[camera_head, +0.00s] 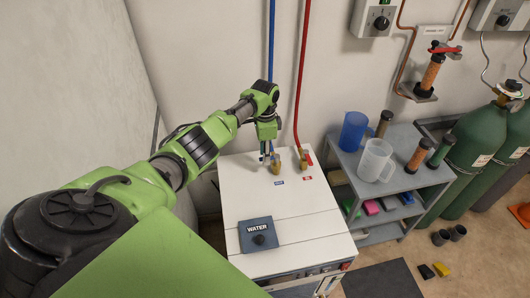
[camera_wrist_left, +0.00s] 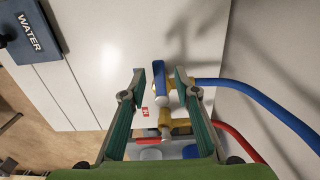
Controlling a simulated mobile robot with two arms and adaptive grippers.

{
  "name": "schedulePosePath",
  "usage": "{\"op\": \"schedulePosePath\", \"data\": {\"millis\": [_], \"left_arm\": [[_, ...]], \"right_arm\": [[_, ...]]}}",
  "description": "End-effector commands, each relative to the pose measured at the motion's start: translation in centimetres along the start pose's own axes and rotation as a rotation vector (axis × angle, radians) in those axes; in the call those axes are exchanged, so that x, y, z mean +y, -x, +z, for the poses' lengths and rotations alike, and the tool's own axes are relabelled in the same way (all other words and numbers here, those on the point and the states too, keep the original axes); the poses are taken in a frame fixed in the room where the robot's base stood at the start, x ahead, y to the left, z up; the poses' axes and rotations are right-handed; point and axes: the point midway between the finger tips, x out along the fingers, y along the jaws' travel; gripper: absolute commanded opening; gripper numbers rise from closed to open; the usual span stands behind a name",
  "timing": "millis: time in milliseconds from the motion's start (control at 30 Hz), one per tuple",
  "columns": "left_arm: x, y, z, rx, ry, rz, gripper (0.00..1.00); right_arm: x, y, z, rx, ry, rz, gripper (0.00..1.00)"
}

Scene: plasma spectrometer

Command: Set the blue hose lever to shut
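The blue hose (camera_head: 271,45) runs down the wall to a brass valve (camera_head: 276,167) at the back of the white cabinet top; the hose also shows in the left wrist view (camera_wrist_left: 250,92). In that view the blue lever (camera_wrist_left: 160,88) sits on the brass fitting, between the two fingers. My left gripper (camera_head: 266,153) points down beside the valve; in the left wrist view its fingers (camera_wrist_left: 160,76) are apart, one on each side of the lever. Whether either finger touches the lever or valve is unclear. My right gripper is not in view.
A red hose (camera_head: 302,70) meets a second brass valve with a red lever (camera_head: 309,158) just right. A WATER box (camera_head: 258,234) sits at the cabinet's front. A grey shelf (camera_head: 400,186) with jugs stands right, with green cylinders (camera_head: 470,150) beyond. The cabinet's middle is clear.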

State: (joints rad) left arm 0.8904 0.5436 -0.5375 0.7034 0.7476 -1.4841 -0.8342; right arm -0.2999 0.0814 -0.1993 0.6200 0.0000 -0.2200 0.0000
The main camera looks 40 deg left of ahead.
Motion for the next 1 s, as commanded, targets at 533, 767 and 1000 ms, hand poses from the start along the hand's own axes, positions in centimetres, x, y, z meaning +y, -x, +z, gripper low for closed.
{"op": "schedulePosePath", "data": {"millis": [533, 767, 1000], "left_arm": [[-0.1, 8.6, -0.1, 0.002, -0.001, -0.003, 0.28], [-0.1, 11.5, 0.0, 0.001, 0.000, -0.001, 0.28], [0.0, 12.0, 0.0, 0.000, 0.000, 0.000, 0.28]], "right_arm": [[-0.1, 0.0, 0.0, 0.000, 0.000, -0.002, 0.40], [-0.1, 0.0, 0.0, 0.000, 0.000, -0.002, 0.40], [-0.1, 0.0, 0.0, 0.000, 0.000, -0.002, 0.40]]}}
